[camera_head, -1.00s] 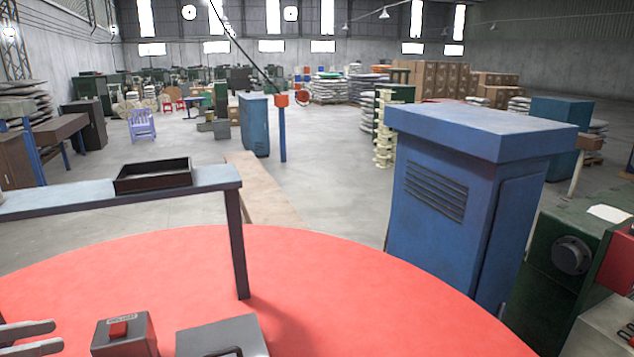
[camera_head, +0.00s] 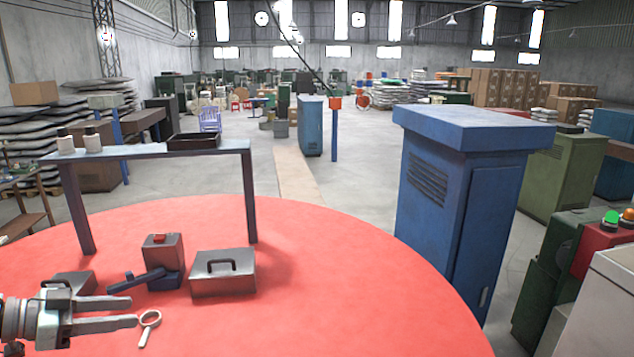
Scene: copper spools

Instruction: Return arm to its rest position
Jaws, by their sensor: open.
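My gripper (camera_head: 134,312) is at the lower left in the head view, over the near left part of the red round table (camera_head: 330,270). Its two pale fingers point right and stand apart, with nothing between them. A small magnifying glass (camera_head: 149,322) lies just right of the fingertips. My arm behind the gripper is cut off by the left edge of the picture.
A grey toolbox (camera_head: 222,274), a box with a red button (camera_head: 163,254) and another grey box (camera_head: 72,283) stand on the table. A raised shelf (camera_head: 120,153) holds a dark tray (camera_head: 194,141) and two bottles. A blue cabinet (camera_head: 455,190) stands right. The table's right part is clear.

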